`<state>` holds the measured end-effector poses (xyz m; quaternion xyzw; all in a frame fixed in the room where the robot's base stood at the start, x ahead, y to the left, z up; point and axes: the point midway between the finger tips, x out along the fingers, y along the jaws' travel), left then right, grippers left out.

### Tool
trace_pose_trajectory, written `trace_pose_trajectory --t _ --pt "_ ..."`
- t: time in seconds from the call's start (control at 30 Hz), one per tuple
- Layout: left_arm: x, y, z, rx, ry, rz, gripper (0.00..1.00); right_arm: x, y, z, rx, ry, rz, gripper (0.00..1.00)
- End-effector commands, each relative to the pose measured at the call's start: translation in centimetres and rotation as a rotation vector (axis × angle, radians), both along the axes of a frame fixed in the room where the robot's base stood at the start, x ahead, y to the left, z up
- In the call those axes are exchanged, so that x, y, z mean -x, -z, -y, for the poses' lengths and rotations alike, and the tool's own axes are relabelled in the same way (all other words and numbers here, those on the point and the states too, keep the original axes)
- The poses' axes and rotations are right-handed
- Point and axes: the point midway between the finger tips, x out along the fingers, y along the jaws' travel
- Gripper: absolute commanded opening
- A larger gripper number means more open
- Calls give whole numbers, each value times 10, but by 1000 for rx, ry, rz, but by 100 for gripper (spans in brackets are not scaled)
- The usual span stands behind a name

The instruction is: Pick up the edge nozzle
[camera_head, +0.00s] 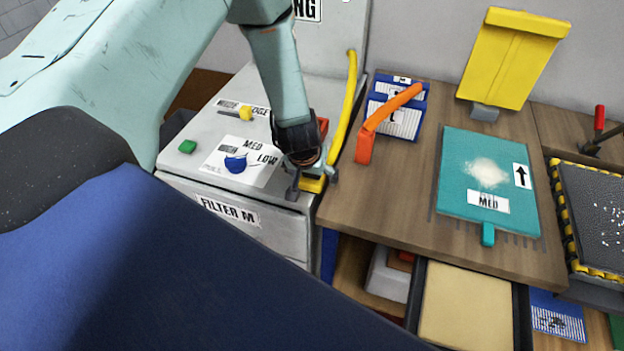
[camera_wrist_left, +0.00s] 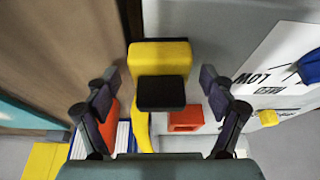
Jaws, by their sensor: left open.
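A yellow block with a black end, which I take as the edge nozzle (camera_head: 313,184), sits at the front right edge of the grey filter unit (camera_head: 262,222). In the left wrist view the nozzle (camera_wrist_left: 160,60) is in the middle, its black part facing the camera. My left gripper (camera_head: 312,180) reaches down over it. In the left wrist view the gripper (camera_wrist_left: 160,84) is open, one finger on each side of the nozzle, with visible gaps. The gripper partly hides the nozzle in the head view. My right gripper is out of view.
A yellow hose (camera_head: 345,110) rises behind the gripper. A red-orange part (camera_head: 322,127) is close behind it. A blue knob (camera_head: 236,164) and a green button (camera_head: 187,146) are left. An orange curved handle (camera_head: 385,122) and teal pad (camera_head: 484,178) are on the wooden table (camera_head: 400,215).

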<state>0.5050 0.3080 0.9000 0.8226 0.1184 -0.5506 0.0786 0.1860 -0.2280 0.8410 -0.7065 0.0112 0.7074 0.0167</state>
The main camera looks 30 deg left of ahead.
Motion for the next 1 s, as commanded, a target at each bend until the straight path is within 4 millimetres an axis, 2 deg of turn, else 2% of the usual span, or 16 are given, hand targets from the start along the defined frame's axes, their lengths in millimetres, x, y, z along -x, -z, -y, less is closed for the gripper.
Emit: trace_pose_trajectory --t 0.07,0.8,1.0 --pt "0 0 0 0 -1 0 80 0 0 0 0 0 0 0" --pt "0 0 0 0 -1 0 18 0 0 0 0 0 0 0" --pt "0 -1 0 0 -1 1 17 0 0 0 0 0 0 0"
